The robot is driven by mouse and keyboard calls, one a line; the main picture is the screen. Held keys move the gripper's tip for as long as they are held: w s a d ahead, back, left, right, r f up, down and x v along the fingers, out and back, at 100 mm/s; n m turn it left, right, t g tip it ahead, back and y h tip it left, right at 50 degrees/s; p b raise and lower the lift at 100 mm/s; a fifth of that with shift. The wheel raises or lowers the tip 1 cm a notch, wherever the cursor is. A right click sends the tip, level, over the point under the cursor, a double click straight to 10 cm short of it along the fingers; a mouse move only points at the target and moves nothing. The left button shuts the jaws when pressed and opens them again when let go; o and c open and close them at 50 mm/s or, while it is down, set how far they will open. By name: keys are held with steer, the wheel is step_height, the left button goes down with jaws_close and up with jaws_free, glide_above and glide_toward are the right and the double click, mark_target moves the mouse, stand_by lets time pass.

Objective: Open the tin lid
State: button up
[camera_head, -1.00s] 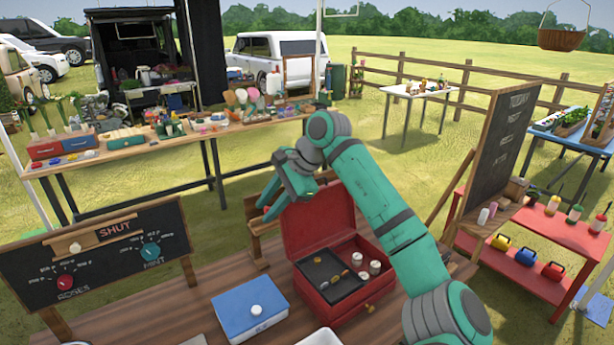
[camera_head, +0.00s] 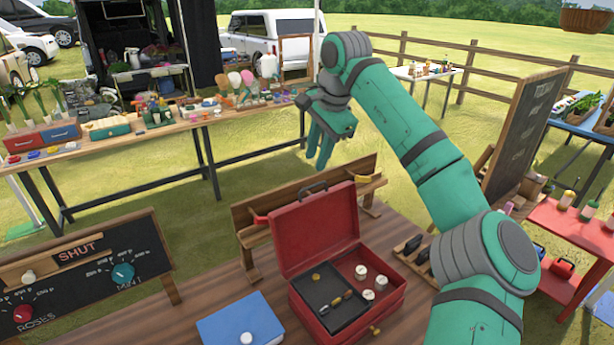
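A red tin box (camera_head: 385,312) stands on the wooden table with its lid (camera_head: 318,232) swung up and tilted back; a dark handle is on the lid's top edge. Inside are a black tray (camera_head: 335,300) with small brass-coloured pieces and a few round white-topped items. A blue tin (camera_head: 240,320) with a white knob sits to its left, its lid lying flat and shut. My gripper (camera_head: 322,160) hangs above and behind the red lid, fingers pointing down, apart from it. It holds nothing visible; the finger gap is unclear.
A wooden bench-like rack (camera_head: 255,240) stands behind the red box. A chalkboard with dials (camera_head: 85,275) is at left, another chalkboard (camera_head: 520,140) at right. A red shelf (camera_head: 575,225) stands at far right. Open air surrounds my gripper.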

mark_target(304, 190)
steer(key=x, duration=0.6)
steer(key=s+a+x, duration=0.1)
steer(key=x, duration=0.2)
steer(key=shift+f, duration=0.1)
steer(key=shift+w+f, duration=0.25)
steer(key=shift+f, duration=0.2)
jaws_close()
steer(key=shift+r, duration=0.1)
stand_by(0.7)
